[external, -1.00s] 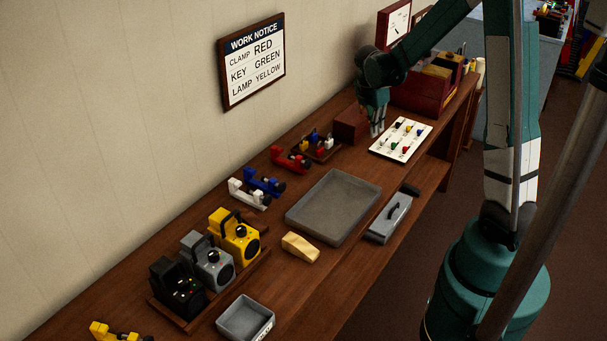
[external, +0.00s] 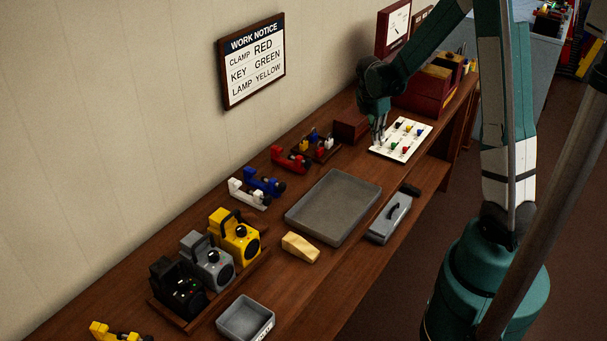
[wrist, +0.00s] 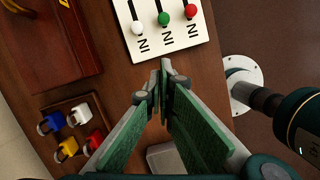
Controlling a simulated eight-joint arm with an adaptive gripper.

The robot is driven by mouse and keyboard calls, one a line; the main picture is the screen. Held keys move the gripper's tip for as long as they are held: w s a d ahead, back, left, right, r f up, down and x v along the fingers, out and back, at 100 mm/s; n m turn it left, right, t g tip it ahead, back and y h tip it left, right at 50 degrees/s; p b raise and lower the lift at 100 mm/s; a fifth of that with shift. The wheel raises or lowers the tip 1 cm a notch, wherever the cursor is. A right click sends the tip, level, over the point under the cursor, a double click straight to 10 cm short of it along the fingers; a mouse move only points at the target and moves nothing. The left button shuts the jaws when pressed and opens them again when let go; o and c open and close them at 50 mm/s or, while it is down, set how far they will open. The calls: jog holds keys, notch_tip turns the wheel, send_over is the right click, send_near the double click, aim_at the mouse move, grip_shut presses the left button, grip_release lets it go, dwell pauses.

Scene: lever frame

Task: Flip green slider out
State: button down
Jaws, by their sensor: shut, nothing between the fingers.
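The white slider panel (external: 382,153) lies on the bench under my gripper, with several coloured knobs in two rows. In the wrist view its near row shows the green slider (wrist: 163,18) between a white knob (wrist: 137,27) and a red knob (wrist: 190,10), each by an "IN" label. My gripper (wrist: 161,68) is shut and empty, pointing down. Its fingertips appear just short of the panel's near edge in the wrist view, below the green slider in the picture. They look apart from it; their height is unclear. The external view also shows my gripper (external: 380,141) at the panel's left side.
A dark red box (external: 351,125) stands left of the panel. A rack of small coloured padlock-like pieces (wrist: 72,130) is at lower left in the wrist view. A grey tray (external: 333,208) and a grey lidded case (external: 390,218) lie nearer along the bench.

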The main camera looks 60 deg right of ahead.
aim_at(394, 146)
jog(key=x, duration=0.6)
jog(key=shift+d+f, duration=0.1)
jog(key=shift+f, duration=0.15)
jog(key=shift+s+d+r, duration=0.1)
jog(key=shift+s+d, duration=0.1)
jog(key=shift+d, duration=0.3)
jog(key=shift+s+d+r, duration=0.1)
jog(key=shift+s+d, duration=0.15)
jog(key=shift+d, duration=0.25)
jog(key=shift+s+d, duration=0.2)
jog(key=shift+d, duration=0.65)
jog(key=shift+d+b, duration=0.6)
jog(key=shift+d, duration=1.85)
